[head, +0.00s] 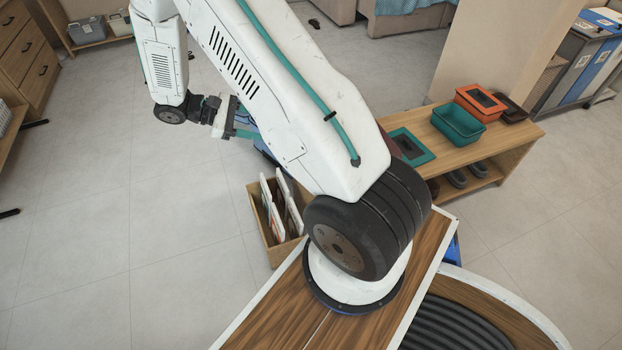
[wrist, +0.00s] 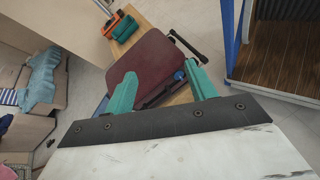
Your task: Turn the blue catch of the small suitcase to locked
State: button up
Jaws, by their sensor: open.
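The small suitcase (wrist: 148,62) is dark maroon and lies on a wooden bench in the wrist view. Its blue catch (wrist: 179,75) shows at its right edge, beside my right finger. The catch's exact setting is too small to tell. My gripper (wrist: 161,72) is open, with its two teal fingers spread across the near part of the suitcase in the picture. In the head view my gripper (head: 243,133) is at the left, seen from the side. There my arm hides most of the suitcase.
The wooden bench (head: 510,150) carries a teal bin (head: 459,124), an orange box (head: 480,101) and a flat teal tray (head: 424,155). A wooden crate (head: 280,248) with white panels stands on the floor below my arm.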

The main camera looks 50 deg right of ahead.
jog(key=s+d+f+n+h, duration=0.2)
jog(key=f, duration=0.7)
jog(key=s+d+f+n+h, duration=0.2)
jog(key=f, duration=0.8)
jog(key=s+d+f+n+h, duration=0.2)
jog(key=f+n, duration=0.1)
jog(key=f, duration=0.6)
jog(key=x, duration=0.7)
jog(key=shift+d+f, duration=0.2)
jog(key=shift+d, duration=0.05)
jog(key=shift+s, duration=0.1)
jog(key=c, duration=1)
